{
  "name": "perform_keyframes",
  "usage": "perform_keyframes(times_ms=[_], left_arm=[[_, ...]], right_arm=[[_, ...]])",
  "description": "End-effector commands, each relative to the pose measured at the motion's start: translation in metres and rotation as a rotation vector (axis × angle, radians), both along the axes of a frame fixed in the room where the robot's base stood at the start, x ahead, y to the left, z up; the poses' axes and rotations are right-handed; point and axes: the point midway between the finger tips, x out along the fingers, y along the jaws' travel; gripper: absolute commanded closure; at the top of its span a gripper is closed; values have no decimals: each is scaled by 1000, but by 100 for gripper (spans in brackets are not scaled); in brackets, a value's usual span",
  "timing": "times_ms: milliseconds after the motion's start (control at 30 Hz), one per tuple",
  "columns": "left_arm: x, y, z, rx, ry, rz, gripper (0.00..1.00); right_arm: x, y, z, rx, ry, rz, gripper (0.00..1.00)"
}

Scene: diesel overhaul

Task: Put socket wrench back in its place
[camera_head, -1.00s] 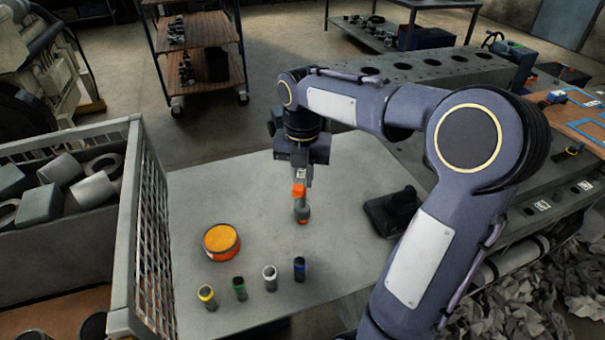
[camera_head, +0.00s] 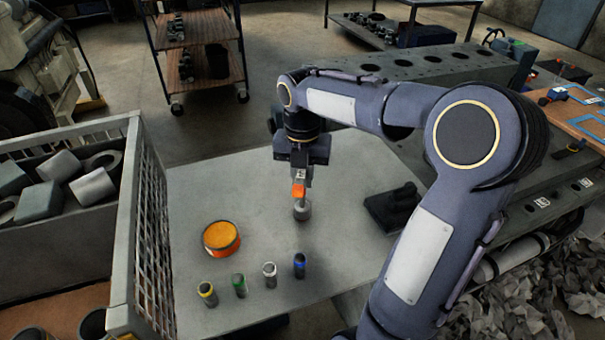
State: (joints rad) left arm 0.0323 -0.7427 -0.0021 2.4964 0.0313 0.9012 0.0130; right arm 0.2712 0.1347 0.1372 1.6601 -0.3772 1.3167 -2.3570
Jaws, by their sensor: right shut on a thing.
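My right gripper (camera_head: 300,180) points down over the grey table (camera_head: 190,190). It is shut on an orange-and-grey tool (camera_head: 299,191). A short grey cylinder (camera_head: 302,213) shows directly under the orange part, at or just above the tabletop; I cannot tell whether it touches. The tool is small in view, and I cannot tell for certain that it is the socket wrench. Blue outlines (camera_head: 588,124) mark a wooden board at the far right, with a small blue item (camera_head: 556,94) on it. My left gripper is not in view.
Several colour-ringed sockets stand in front, including a yellow-ringed one (camera_head: 207,294) and a blue-ringed one (camera_head: 299,266). An orange round tin (camera_head: 221,238) is to the left. A black object (camera_head: 393,207) lies right. A mesh crate (camera_head: 128,230) borders the left side.

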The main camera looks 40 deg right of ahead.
Motion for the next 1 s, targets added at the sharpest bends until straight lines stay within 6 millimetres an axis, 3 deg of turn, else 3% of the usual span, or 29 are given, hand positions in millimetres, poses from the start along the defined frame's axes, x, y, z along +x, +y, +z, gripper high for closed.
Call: perform_keyframes(times_ms=[300, 333, 500, 700, 900, 1000], left_arm=[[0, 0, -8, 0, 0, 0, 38], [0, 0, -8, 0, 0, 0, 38], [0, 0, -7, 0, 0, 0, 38], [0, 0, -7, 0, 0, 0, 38], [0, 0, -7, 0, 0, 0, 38], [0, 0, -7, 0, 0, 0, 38]], right_arm=[[0, 0, -12, 0, 0, 0, 100], [0, 0, -11, -1, -1, 0, 80], [0, 0, -11, 0, 0, 0, 57], [0, 0, -11, 0, 0, 0, 57], [0, 0, -12, 0, 1, 0, 31], [0, 0, -12, 0, 1, 0, 31]])
